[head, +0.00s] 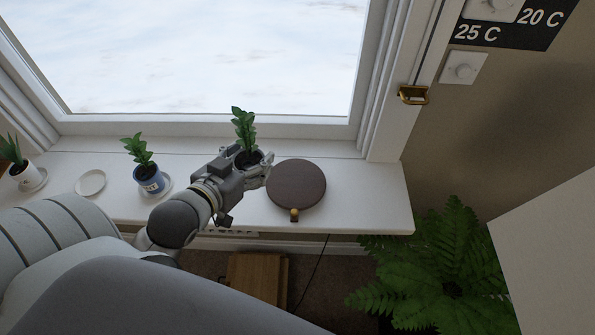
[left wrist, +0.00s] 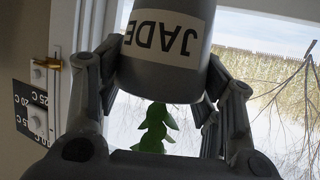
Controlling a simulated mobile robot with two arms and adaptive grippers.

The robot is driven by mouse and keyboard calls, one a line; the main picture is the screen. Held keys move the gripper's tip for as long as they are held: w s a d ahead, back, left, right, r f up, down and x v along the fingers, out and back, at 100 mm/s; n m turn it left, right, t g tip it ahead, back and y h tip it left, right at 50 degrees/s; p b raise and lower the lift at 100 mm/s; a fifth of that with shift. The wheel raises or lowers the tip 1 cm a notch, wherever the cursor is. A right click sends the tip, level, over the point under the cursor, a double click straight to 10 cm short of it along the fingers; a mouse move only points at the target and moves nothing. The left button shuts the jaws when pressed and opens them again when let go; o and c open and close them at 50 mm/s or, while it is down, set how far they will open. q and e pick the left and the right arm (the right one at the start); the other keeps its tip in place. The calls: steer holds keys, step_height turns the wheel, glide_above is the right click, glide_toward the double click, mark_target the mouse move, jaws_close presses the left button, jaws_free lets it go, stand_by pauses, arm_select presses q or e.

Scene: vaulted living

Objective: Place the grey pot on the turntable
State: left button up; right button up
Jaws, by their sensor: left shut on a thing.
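The grey pot (left wrist: 165,82) has a white label reading JADE and fills the top middle of the left wrist view. Its leafy green plant (head: 244,130) shows in the head view; much of the pot there is hidden by my gripper. My left gripper (head: 257,164) is shut on the pot, with fingers on both sides of it. The turntable (head: 297,186), a round dark brown disc with a small brass knob (head: 294,213) at its front, lies on the sill just right of the gripper. Its top is empty. I cannot tell the pot's height above the sill. My right gripper is not in view.
Left on the white windowsill (head: 370,195) stand a blue pot (head: 148,180) on a saucer, an empty saucer (head: 90,182) and a white pot (head: 27,177). The window is behind. A fern (head: 440,265) and a wooden box (head: 257,277) are below the sill.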

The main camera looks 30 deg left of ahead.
arm_select(q)
steer(key=w+f+b, duration=0.1)
steer(key=w+d+b, duration=0.1)
steer(key=shift+w+f, duration=0.35)
steer(key=w+d+f+p, duration=0.1)
steer(key=w+f, duration=0.2)
steer(key=w+d+f, duration=0.1)
steer(key=w+f, duration=0.2)
steer(key=w+d+f+p, duration=0.1)
steer(key=w+d+f, duration=0.1)
steer(key=w+f, duration=0.1)
steer(key=shift+f+p, duration=0.35)
steer(key=shift+f, duration=0.15)
steer(key=shift+a+f, duration=0.1)
steer(key=shift+f, duration=0.25)
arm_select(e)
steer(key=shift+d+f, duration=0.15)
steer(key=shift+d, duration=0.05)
arm_select(q)
steer(key=shift+f, duration=0.15)
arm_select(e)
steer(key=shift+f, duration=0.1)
arm_select(q)
steer(key=o, duration=1.1)
steer(key=shift+o, duration=0.8)
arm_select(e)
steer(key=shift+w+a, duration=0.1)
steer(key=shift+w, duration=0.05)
